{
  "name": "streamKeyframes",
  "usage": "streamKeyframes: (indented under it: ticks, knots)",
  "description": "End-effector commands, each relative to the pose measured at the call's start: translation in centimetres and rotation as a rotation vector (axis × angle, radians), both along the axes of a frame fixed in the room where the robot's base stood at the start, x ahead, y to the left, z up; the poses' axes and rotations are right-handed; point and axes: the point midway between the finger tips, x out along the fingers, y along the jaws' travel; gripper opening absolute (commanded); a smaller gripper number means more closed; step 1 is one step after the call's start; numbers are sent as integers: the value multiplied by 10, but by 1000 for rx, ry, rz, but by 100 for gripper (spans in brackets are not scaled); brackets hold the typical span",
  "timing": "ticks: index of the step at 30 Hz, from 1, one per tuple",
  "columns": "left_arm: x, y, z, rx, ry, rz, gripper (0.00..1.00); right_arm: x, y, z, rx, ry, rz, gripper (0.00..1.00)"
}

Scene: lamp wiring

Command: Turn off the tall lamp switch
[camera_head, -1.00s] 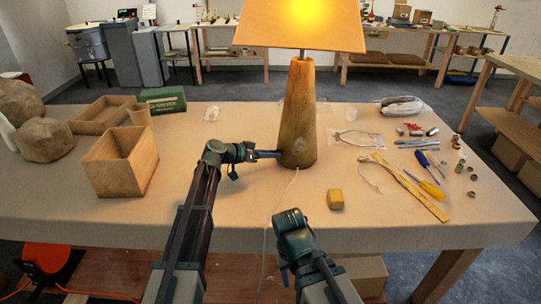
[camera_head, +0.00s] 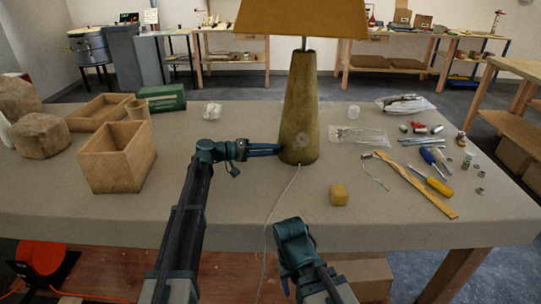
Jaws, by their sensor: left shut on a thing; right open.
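The tall lamp (camera_head: 300,105) stands upright on the table, with a tapered wooden base and an orange-brown shade (camera_head: 303,18). The shade is dark and unlit. My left gripper (camera_head: 281,149) reaches in from the left and is shut at the lower left side of the lamp base. The switch is too small to see clearly at its fingertips. A thin pale cord (camera_head: 279,198) runs from the foot of the lamp over the table's front edge. My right gripper (camera_head: 288,284) is low in front of the table, open and away from the lamp.
A yellow block (camera_head: 339,194) sits right of the cord. A wooden strip (camera_head: 415,185), screwdrivers (camera_head: 438,186) and small parts lie at the right. The table's front middle is mostly clear.

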Motion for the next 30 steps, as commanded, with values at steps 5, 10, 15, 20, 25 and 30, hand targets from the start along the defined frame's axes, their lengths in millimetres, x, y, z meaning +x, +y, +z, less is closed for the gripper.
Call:
streamKeyframes:
  ticks: [5, 10, 15, 20, 25, 30]
  knots:
    - [0, 1, -7, -94, 124, 0, 0, 0, 0, -19, 0, 0, 0, 50]
    - [0, 1, -7, -174, 229, -1, 0, 0, 0, -30, 0, 0, 0, 50]
    - [0, 1, -7, -237, 309, -1, 0, 0, 0, -38, 0, 0, 0, 50]
    - [0, 1, -7, -277, 360, 0, 0, 0, 0, -43, 0, 0, 0, 50]
    - [0, 1, -6, -300, 392, 0, 0, 0, 0, -46, 0, 0, 0, 50]
    - [0, 1, -5, -310, 404, 1, 0, 0, 0, -46, 0, 0, 0, 50]
